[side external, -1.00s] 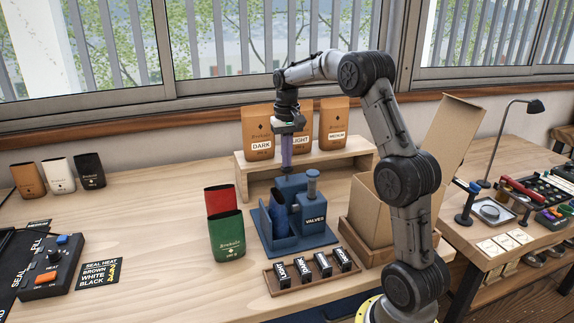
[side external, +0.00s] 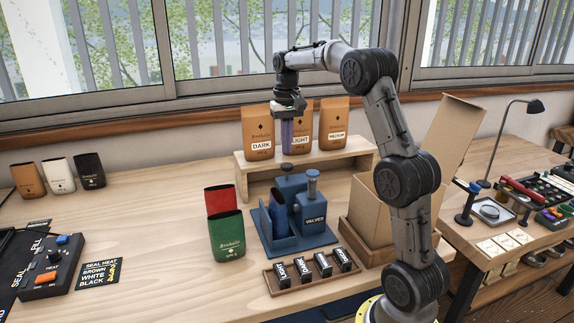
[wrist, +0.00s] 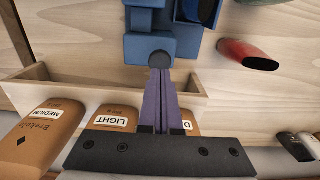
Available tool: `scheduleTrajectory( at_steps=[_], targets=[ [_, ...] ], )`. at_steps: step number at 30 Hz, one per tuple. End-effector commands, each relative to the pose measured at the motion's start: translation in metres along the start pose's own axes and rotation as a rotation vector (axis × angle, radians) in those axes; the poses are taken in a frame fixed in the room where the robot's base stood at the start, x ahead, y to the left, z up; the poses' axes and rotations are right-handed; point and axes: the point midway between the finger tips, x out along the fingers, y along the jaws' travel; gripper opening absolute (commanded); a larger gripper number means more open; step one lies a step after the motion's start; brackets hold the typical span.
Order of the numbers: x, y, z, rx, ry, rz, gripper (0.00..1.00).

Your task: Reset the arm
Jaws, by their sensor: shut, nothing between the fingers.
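My gripper (side external: 287,146) hangs pointing down above the blue valve station (side external: 288,236), in front of the shelf with bags. Its purple fingers are shut and hold nothing. In the wrist view the closed fingers (wrist: 160,80) point toward a dark round knob (wrist: 161,60) on the station. The fingers are apart from the station in the side view. A blue bag (side external: 277,215) stands in the station's holder.
Brown DARK, LIGHT and MEDIUM bags stand on a wooden shelf (side external: 360,158) close behind my gripper. A red bag (side external: 219,198) and a green bag (side external: 227,238) stand left of the station. A label rack (side external: 312,272) lies in front; an open carton (side external: 369,215) stands right.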

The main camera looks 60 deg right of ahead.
Motion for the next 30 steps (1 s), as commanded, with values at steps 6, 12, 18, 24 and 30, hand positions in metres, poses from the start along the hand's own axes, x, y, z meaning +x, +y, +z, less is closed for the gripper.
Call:
scheduleTrajectory(
  at_steps=[6, 12, 18, 24, 30],
  targets=[
    [0.0, -0.004, 0.001, -0.01, 0.001, 0.0, 0.0],
    [-0.055, -0.044, 0.033, -0.109, 0.103, -0.024, 0.0],
    [-0.101, -0.077, 0.122, -0.266, 0.205, -0.062, 0.0],
    [-0.111, -0.082, 0.213, -0.431, 0.301, -0.111, 0.0],
    [-0.086, -0.065, 0.293, -0.594, 0.391, -0.165, 0.0]
  ],
)
